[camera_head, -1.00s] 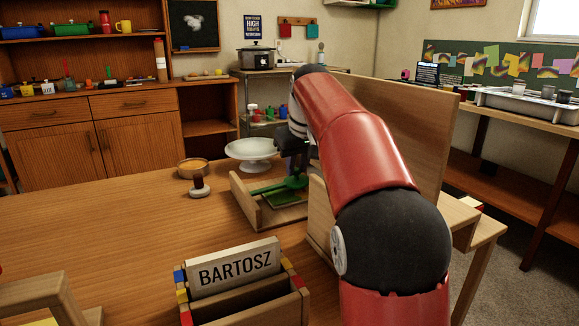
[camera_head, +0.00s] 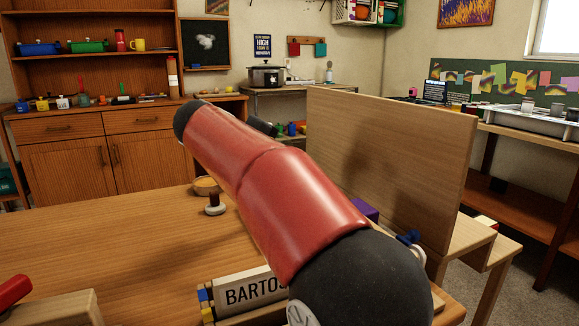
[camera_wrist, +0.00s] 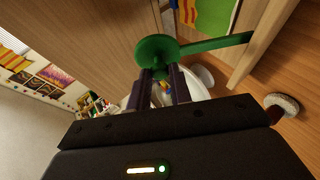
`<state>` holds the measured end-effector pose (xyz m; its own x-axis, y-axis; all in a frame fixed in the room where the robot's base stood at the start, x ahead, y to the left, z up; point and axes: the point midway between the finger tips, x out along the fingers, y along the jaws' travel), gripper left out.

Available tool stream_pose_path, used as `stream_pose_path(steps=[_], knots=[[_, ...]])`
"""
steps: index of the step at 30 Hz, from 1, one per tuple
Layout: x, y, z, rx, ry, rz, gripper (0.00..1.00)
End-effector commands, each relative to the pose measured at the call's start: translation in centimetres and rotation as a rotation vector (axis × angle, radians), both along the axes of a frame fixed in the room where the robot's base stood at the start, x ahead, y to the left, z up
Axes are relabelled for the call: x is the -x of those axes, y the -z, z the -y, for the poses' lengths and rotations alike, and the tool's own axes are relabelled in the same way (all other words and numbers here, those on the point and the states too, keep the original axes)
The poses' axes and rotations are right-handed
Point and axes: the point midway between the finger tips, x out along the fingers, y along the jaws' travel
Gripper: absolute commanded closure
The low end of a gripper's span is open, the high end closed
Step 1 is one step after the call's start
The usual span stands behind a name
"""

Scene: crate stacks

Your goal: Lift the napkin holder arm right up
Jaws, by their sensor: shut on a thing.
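The green napkin holder arm shows in the wrist view as a round disc (camera_wrist: 155,47) with a straight bar (camera_wrist: 218,44) running right to the wooden holder wall (camera_wrist: 262,40). My gripper (camera_wrist: 165,76) has its two dark fingers close together at the disc, shut on the arm; the exact contact is partly hidden. A green napkin with red and yellow stripes (camera_wrist: 212,14) lies beyond the bar. In the head view my red arm hides the gripper and the holder.
A tall wooden panel (camera_head: 390,160) stands right of my arm. The BARTOSZ name holder (camera_head: 240,290) is at the front, partly covered. A stamp (camera_head: 214,204) and a bowl (camera_head: 206,186) lie left of my arm. The table's left part is mostly clear.

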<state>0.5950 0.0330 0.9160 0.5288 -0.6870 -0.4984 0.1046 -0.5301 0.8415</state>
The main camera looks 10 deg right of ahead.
Motion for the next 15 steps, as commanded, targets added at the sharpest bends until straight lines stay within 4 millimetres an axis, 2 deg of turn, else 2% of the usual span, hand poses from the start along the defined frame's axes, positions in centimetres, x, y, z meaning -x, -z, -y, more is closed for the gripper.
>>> stream_pose_path(steps=[6, 15], knots=[[0.5, 0.2, -2.9, 0.199, -0.004, 0.038, 1.00], [1.1, 0.4, -5.7, 0.430, -0.002, 0.083, 1.00]])
